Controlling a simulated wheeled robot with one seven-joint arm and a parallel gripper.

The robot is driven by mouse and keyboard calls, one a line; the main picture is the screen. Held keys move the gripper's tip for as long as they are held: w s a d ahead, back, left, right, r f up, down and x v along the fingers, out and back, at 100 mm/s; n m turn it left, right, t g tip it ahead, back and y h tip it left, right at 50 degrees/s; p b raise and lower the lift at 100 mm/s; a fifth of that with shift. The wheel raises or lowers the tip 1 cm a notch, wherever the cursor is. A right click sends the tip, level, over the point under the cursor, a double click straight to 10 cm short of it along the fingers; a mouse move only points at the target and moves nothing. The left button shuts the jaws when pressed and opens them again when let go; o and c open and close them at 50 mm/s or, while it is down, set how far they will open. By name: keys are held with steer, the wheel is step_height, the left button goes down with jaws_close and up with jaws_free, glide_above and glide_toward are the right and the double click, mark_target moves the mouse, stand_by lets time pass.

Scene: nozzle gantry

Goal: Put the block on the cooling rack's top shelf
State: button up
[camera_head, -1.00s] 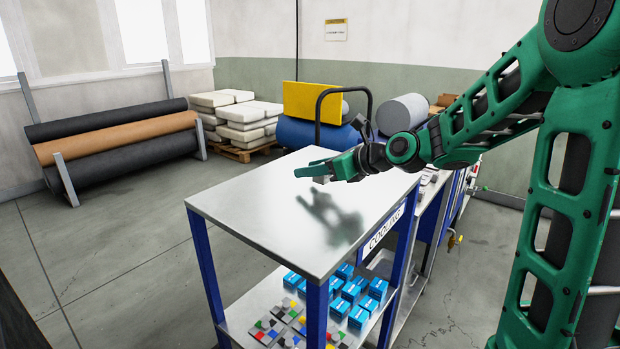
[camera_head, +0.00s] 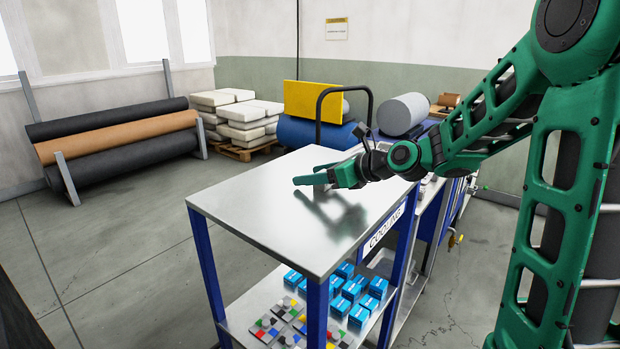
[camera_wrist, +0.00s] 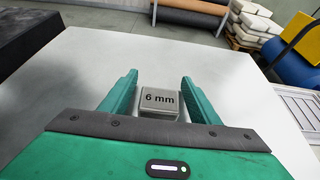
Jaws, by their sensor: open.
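The cooling rack's top shelf (camera_head: 270,220) is a bare, shiny metal sheet on blue legs, with a "COOLING" sign (camera_head: 385,230) at its side. My gripper (camera_head: 312,174) is low over the middle of this shelf. In the wrist view my gripper (camera_wrist: 160,76) is open, with a green finger on each side of a small grey block (camera_wrist: 159,101) marked "6 mm". A gap shows between the block and each finger. The block appears to rest on the shelf; its underside is hidden. In the head view the fingers mostly hide it.
Several blue boxes (camera_head: 352,291) and small colored pieces (camera_head: 270,328) lie on the rack's lower shelf. A dark object (camera_wrist: 38,42) shows at the left of the wrist view. The top shelf around my gripper is clear.

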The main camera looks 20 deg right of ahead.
steer(key=v, duration=1.1)
steer(key=shift+s+d, duration=0.2)
